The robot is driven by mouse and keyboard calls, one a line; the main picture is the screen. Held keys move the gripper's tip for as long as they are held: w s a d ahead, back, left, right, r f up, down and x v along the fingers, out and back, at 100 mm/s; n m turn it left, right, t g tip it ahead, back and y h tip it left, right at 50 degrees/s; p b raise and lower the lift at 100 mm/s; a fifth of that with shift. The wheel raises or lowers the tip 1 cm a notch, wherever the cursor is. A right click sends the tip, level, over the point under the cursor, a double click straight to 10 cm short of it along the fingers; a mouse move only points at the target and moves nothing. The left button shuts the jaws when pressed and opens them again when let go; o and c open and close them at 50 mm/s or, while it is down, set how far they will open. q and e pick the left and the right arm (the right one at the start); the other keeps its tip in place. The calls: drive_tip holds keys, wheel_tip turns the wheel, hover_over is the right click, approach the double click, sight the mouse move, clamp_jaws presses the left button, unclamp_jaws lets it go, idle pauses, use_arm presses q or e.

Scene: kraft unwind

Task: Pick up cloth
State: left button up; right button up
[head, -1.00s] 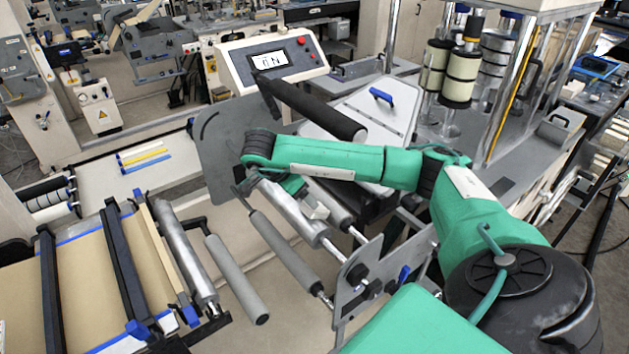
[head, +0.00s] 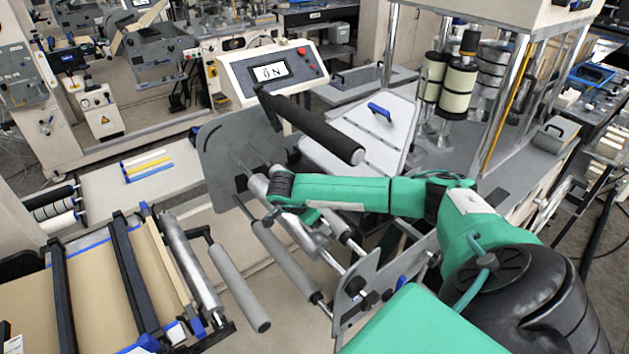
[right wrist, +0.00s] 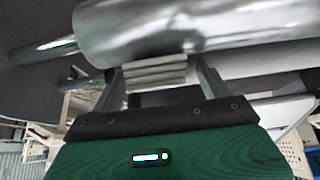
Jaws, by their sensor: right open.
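A folded, light grey-beige cloth (right wrist: 155,76) shows in the right wrist view as a small stack of layers, just below a large shiny metal roller (right wrist: 200,28). My right gripper (right wrist: 160,72) is open, with one finger on each side of the cloth. I cannot tell whether either finger touches it. In the head view my right arm reaches left over the rollers, and its wrist hides most of the gripper; I cannot make out the cloth clearly there. My left gripper is not in view.
A grey side plate (head: 230,150) and a black roller (head: 310,125) stand close to my right wrist. A grey roller (head: 288,262) lies in front of it. The control panel (head: 270,72) reads ON. A white plate with a blue handle (head: 379,111) lies behind my arm.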

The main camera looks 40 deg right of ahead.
drive_tip(key=c, duration=1.1)
drive_tip(key=shift+o, duration=0.2)
drive_tip(key=shift+r, duration=0.1)
drive_tip(key=shift+w+r+b, duration=0.1)
drive_tip(key=shift+r+b, duration=0.4)
drive_tip(key=shift+r, duration=0.05)
wheel_tip(320, 180, up, 19)
drive_tip(key=b, duration=0.2)
drive_tip(key=shift+f+b, duration=0.15)
drive_tip(key=shift+b, duration=0.25)
